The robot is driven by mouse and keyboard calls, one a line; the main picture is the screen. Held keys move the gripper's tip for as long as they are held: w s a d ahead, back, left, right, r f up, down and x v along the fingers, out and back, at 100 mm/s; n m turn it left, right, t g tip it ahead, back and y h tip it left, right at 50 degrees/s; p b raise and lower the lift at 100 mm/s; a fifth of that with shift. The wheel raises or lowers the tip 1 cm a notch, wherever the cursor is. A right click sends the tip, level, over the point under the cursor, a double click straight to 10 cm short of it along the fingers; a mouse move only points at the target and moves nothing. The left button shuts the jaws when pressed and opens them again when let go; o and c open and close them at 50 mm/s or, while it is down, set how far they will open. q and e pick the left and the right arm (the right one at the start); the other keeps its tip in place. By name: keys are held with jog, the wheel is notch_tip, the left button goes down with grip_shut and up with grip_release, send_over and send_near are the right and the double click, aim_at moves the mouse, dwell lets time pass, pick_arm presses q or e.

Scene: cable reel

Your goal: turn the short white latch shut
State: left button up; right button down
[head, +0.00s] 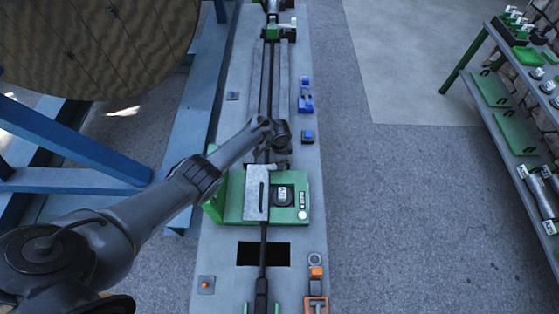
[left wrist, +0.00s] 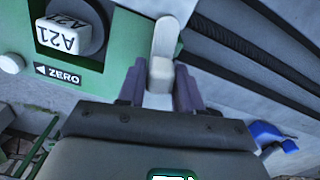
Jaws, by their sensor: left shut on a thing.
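The short white latch (left wrist: 163,42) stands at the edge of the green counter unit (left wrist: 110,75) in the left wrist view, its long end pointing up in the picture. My left gripper (left wrist: 160,84) is shut on the latch, with one dark finger on each side of it. In the head view my left gripper (head: 280,158) is at the far edge of the green unit (head: 232,200) and largely hides the latch there. The unit's dial (left wrist: 68,28) reads A21, beside a ZERO label (left wrist: 65,75). My right gripper is not in view.
A black cable (head: 263,235) runs along the grey bench (head: 222,255), under a metal plate (head: 256,190). Blue parts (head: 306,97) and an orange-topped part (head: 316,272) sit on its right side. A dark opening (head: 250,254) is nearer. A large reel (head: 95,45) stands left, shelves (head: 500,80) right.

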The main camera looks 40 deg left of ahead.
pick_arm(q)
jog(key=shift+m, duration=1.2)
jog(key=o, duration=1)
jog(key=shift+c, duration=0.2)
notch_tip(320, 180, up, 9)
jog(key=p, duration=0.3)
jog(key=shift+r+p, duration=0.15)
jog(key=shift+p, duration=0.2)
jog(key=shift+r, duration=0.75)
